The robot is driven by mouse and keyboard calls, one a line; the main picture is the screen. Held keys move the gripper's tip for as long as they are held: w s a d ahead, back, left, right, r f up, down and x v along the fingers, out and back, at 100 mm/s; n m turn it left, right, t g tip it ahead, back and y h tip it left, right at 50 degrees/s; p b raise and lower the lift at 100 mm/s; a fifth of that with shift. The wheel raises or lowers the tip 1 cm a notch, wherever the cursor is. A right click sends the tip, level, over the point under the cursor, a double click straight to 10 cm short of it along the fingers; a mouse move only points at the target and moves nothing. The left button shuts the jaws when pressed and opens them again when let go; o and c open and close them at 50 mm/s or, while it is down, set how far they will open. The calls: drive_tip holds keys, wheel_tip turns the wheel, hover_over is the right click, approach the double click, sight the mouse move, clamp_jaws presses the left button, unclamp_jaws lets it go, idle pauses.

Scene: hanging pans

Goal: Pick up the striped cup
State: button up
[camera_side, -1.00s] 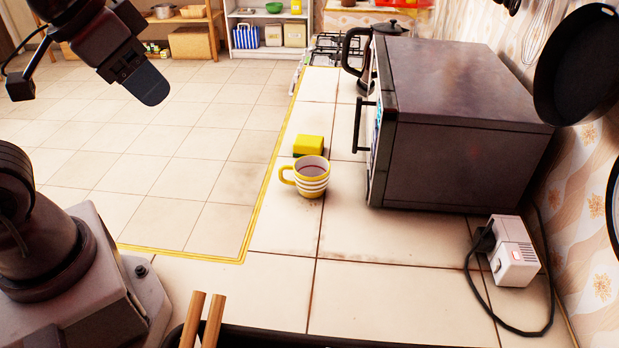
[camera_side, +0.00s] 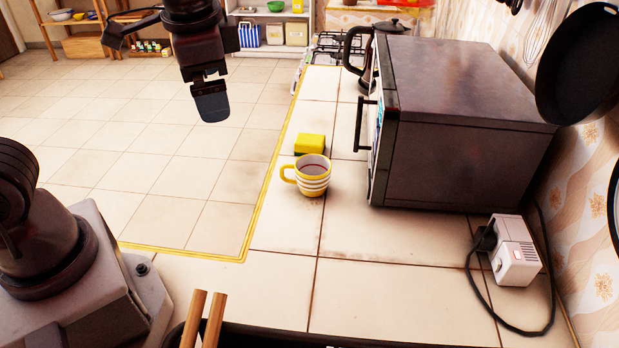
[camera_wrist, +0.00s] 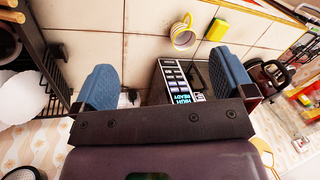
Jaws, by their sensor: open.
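The striped cup (camera_side: 312,176), white and yellow with a yellow handle on its left side, stands upright on the tiled counter, left of the microwave. It holds a dark liquid. In the wrist view the cup (camera_wrist: 183,32) is at the upper middle, beyond the fingertips. My gripper (camera_side: 211,105) is in the air at the upper left of the side view, apart from the cup. In the wrist view my gripper (camera_wrist: 163,80) has its two blue-grey fingers wide apart with nothing held between them.
A yellow sponge (camera_side: 309,144) lies just behind the cup. The dark microwave (camera_side: 450,120) stands close on the right, its handle toward the cup. A white plug box (camera_side: 514,250) with a black cord is at the right. The counter in front of the cup is clear.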

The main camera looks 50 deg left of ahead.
drive_tip(key=w+f+m+g+y, duration=0.2)
drive_tip(key=w+f+m+y, duration=0.1)
drive_tip(key=w+f, duration=0.25)
drive_tip(key=m+t+y, duration=0.7)
drive_tip(key=m+y, duration=0.5)
drive_tip(key=m, duration=0.3)
approach(318, 176)
drive_tip(key=x, duration=1.2)
drive_tip(key=shift+w+a+f, duration=0.1)
drive_tip(key=shift+w+a, duration=0.05)
drive_tip(key=shift+a, duration=0.1)
drive_tip(key=c, duration=0.8)
